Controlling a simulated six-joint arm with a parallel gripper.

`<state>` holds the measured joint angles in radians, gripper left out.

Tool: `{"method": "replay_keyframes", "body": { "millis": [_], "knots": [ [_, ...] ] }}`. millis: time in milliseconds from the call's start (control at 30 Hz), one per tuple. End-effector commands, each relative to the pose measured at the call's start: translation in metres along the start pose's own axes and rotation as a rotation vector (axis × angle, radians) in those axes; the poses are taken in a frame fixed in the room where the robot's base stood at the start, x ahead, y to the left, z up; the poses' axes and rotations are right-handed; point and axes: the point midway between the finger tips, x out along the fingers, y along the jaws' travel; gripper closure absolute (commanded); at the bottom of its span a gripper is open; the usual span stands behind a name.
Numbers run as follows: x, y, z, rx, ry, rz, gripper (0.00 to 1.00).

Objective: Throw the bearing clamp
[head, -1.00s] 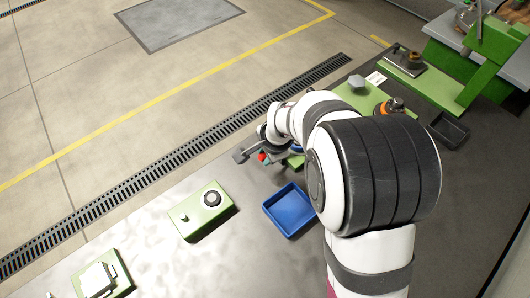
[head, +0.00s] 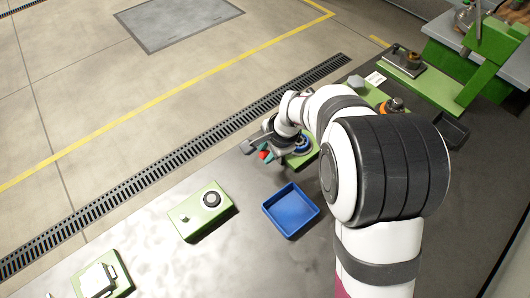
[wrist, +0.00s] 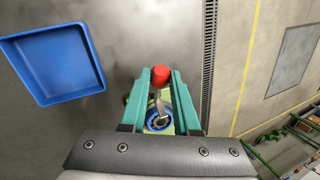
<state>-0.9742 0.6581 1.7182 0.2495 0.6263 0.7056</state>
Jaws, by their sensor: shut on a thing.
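The bearing clamp shows in the wrist view as a metal lever (wrist: 158,103) with a red knob (wrist: 160,74) at its end. My gripper (wrist: 160,80) has a teal finger on each side of the lever and is shut on it near the knob. A blue ring (wrist: 158,122) on the green fixture lies below, between the fingers. In the head view, my gripper (head: 269,157) is beside the green fixture (head: 302,158), and the red knob (head: 263,155) shows at the fingers. The clamp's pivot is hidden.
An empty blue tray (head: 291,210) lies in front of the fixture. A dark tray (head: 449,130) and green machinery stand at right.

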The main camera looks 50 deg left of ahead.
Motion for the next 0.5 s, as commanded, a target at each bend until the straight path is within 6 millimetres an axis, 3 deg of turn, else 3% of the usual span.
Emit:
{"method": "replay_keyframes", "body": {
  "millis": [500],
  "knots": [
    [-0.019, -0.014, -0.032, 0.140, -0.392, 0.084, 1.00]
  ]
}}
